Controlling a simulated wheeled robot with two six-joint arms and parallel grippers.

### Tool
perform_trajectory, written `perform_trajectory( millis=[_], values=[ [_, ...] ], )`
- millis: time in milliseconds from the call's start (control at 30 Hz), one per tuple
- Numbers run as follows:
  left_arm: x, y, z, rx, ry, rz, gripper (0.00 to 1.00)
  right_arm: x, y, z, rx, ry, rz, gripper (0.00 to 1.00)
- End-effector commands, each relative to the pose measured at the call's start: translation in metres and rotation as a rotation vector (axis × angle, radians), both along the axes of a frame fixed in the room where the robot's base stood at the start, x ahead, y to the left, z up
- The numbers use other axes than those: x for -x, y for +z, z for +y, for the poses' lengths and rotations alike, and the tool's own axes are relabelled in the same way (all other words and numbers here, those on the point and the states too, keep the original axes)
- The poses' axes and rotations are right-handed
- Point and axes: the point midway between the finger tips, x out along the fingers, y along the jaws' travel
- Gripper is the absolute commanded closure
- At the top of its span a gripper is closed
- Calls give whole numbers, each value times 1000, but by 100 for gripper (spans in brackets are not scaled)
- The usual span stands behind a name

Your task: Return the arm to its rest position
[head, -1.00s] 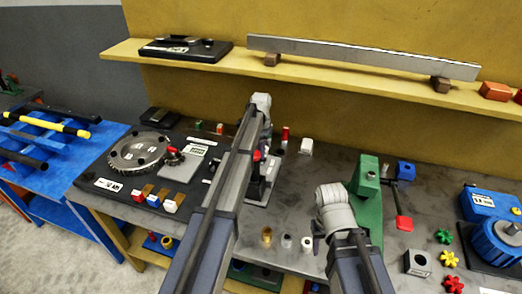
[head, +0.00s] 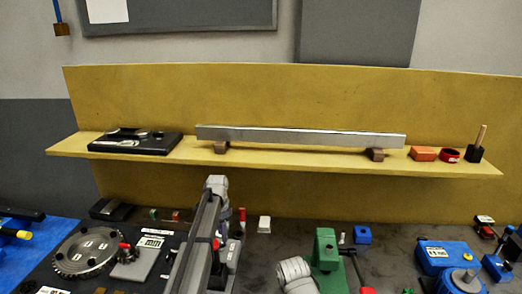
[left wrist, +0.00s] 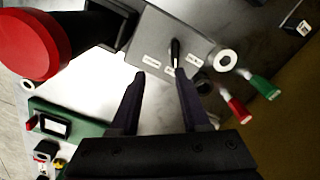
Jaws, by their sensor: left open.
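My left arm (head: 198,240) reaches forward over the bench in the head view, and its own links hide the fingers there. In the left wrist view my left gripper (left wrist: 160,72) is open, with nothing between its fingers. It points at a grey labelled block (left wrist: 165,45) with a black lever (left wrist: 175,52); the gap between them cannot be judged. A large red knob (left wrist: 30,45) is close to the camera at the upper left. My right arm's grey wrist (head: 295,275) shows at the bottom of the head view; its gripper is not seen.
A shelf (head: 300,165) carries a long metal bar (head: 300,134) and a black device (head: 135,142). A toothed disc (head: 87,252) is left of my left arm. A green fixture (head: 326,262) stands beside my right wrist, with a blue machine (head: 440,255) further right.

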Motion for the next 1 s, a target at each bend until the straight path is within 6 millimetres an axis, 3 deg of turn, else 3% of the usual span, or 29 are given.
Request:
perform_trajectory(
  millis=[33, 200, 300, 400, 500, 600, 700, 1000],
  values=[
    [30, -6, -19, -4, 28, 3, 54, 0, -6, 0, 0, 0, 0, 50],
    [134, -21, -84, -35, 224, 10, 54, 0, -21, 0, 0, 0, 0, 50],
    [198, -29, -112, -57, 352, 9, 54, 0, -29, 0, 0, 0, 0, 50],
    [254, -35, -130, -76, 471, 2, 54, 0, -36, 0, 0, 0, 0, 50],
    [297, -40, -141, -91, 568, -6, 54, 0, -41, 0, 0, 0, 0, 50],
    [326, -43, -145, -102, 638, -14, 54, 0, -44, 0, 0, 0, 0, 50],
    [340, -44, -148, -108, 680, -19, 54, 0, -46, 0, 0, 0, 0, 50],
    [343, -44, -149, -110, 701, -20, 54, 0, -45, 0, 0, 0, 0, 50]
  ],
)
